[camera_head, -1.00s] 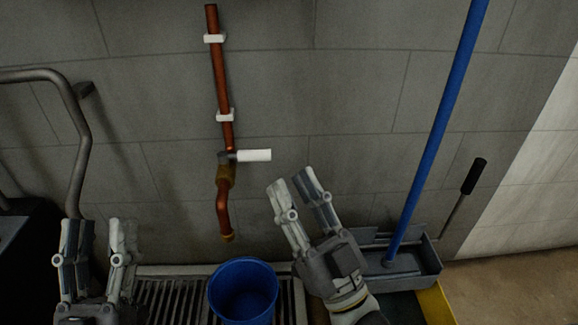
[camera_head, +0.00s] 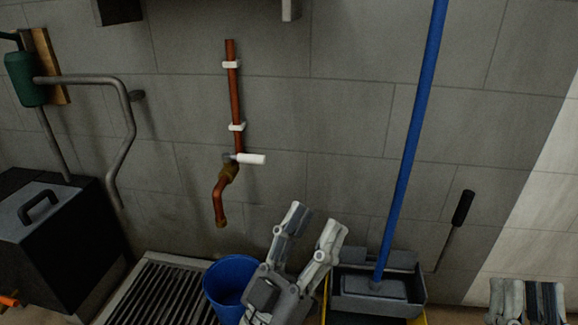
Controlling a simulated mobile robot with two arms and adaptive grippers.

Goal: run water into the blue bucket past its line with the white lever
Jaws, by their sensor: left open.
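The white lever (camera_head: 250,159) sticks out level to the right from the tap on the copper pipe (camera_head: 235,105). The pipe's spout (camera_head: 220,208) bends down, and I see no stream under it. The blue bucket (camera_head: 222,290) stands upright below the spout; its right side is hidden by my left gripper, and I can make out neither its line nor a water level. My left gripper (camera_head: 312,222) is open and empty, right of the bucket and below the lever, with its fingers pointing up. My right gripper (camera_head: 527,285) is at the lower right corner, partly cut off, far from the lever.
The bucket stands by a floor grate (camera_head: 160,295). A grey mop tray (camera_head: 365,295) with a blue pole (camera_head: 408,150) stands to the right. A black box (camera_head: 55,240) and a bent grey rail (camera_head: 128,130) are at the left. The wall around the lever is clear.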

